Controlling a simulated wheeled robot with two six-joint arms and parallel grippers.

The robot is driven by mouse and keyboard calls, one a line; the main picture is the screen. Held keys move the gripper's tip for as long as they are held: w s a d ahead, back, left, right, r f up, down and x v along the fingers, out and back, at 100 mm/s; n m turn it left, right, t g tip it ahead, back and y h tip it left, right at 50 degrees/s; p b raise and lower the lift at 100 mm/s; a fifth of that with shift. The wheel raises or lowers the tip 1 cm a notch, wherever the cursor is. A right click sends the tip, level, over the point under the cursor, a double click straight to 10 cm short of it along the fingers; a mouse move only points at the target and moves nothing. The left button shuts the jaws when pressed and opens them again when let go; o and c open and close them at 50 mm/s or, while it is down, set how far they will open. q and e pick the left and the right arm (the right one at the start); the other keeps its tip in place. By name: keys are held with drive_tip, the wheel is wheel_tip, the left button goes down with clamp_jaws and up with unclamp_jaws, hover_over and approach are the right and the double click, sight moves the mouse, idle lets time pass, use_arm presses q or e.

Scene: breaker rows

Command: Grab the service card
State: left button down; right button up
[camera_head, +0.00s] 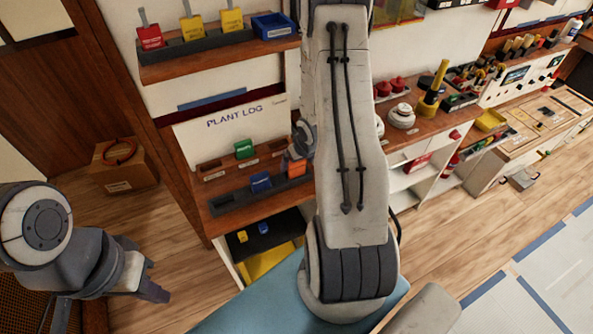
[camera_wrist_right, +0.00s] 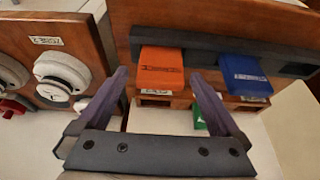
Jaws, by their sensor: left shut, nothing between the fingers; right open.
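Several coloured cards stand in dark racks on the shelf unit; I cannot read which is the service card. An orange card (camera_head: 296,169) and a blue card (camera_head: 261,182) share the lower rack. A green card (camera_head: 244,149) stands behind. In the right wrist view, the orange card (camera_wrist_right: 161,68) is between and ahead of my open right fingers (camera_wrist_right: 160,80), the blue card (camera_wrist_right: 245,73) is to the right, and part of the green card (camera_wrist_right: 199,116) shows below. My right gripper (camera_head: 300,145) is partly hidden behind my arm. My left gripper (camera_head: 150,290) is shut and empty.
The top shelf (camera_head: 215,62) holds a red card (camera_head: 150,38), two yellow cards and a blue bin (camera_head: 273,25). A cardboard box (camera_head: 125,168) sits on the floor at left. White round devices (camera_wrist_right: 62,72) are close at left in the wrist view.

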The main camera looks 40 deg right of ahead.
drive_tip(key=shift+x, duration=1.2)
drive_tip(key=c, duration=1.3)
drive_tip(key=shift+c, duration=0.2)
